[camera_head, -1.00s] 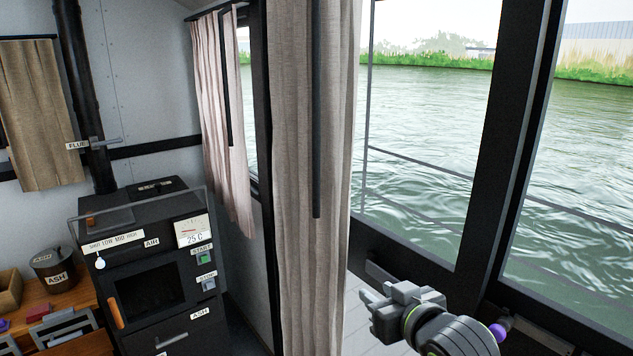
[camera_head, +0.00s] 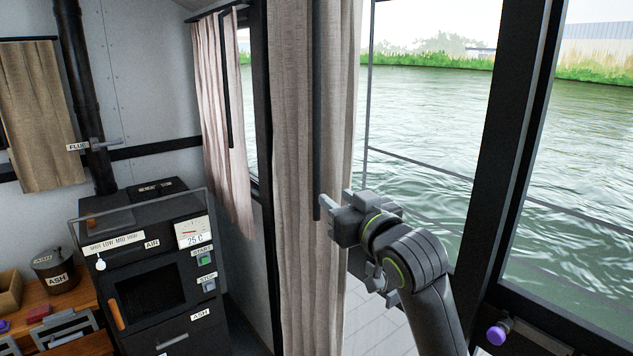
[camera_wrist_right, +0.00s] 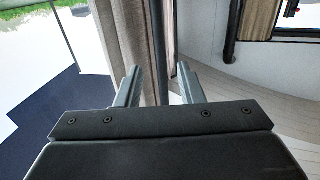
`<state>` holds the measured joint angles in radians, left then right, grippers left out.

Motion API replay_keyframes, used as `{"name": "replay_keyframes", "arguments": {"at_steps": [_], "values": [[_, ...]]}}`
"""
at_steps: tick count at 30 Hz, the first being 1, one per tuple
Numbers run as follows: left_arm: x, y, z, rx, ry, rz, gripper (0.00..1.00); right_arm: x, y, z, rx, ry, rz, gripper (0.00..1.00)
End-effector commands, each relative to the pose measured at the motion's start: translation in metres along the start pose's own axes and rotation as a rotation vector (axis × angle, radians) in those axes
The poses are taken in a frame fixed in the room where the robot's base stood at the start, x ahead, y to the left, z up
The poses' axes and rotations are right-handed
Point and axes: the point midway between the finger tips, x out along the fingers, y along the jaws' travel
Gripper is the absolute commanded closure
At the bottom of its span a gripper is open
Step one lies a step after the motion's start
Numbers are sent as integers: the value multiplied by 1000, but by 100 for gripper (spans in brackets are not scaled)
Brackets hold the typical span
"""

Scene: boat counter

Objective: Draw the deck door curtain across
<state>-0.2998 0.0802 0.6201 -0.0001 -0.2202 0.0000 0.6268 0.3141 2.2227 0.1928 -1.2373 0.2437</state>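The deck door curtain (camera_head: 290,180) is beige and hangs gathered in folds at the left side of the big opening onto the water. A thin black wand (camera_head: 316,110) hangs in front of it, its lower end near my right gripper. My right gripper (camera_head: 326,207) is beside that lower end. In the right wrist view, the fingers (camera_wrist_right: 160,88) stand apart, with the curtain (camera_wrist_right: 122,30) beyond them. A dark upright strip, probably the wand, shows between the fingers; I cannot tell whether they touch it. My left gripper is not in view.
A smaller pinkish curtain (camera_head: 220,130) with its own black wand (camera_head: 226,90) hangs left. A black stove (camera_head: 150,265) and flue pipe (camera_head: 80,100) stand further left. A dark door frame post (camera_head: 500,150) stands right of my arm. The opening between is uncovered.

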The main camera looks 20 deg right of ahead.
Motion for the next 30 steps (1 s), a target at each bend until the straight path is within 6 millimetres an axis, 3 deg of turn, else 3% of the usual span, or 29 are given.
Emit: {"name": "replay_keyframes", "arguments": {"at_steps": [15, 21, 30], "values": [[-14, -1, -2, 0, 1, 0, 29, 80, 0, -1, 1, -2, 0, 65], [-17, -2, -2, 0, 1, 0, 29, 94, 0, 0, -1, 0, 0, 65], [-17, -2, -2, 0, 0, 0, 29, 98, 0, 0, -1, 0, 0, 65]]}}
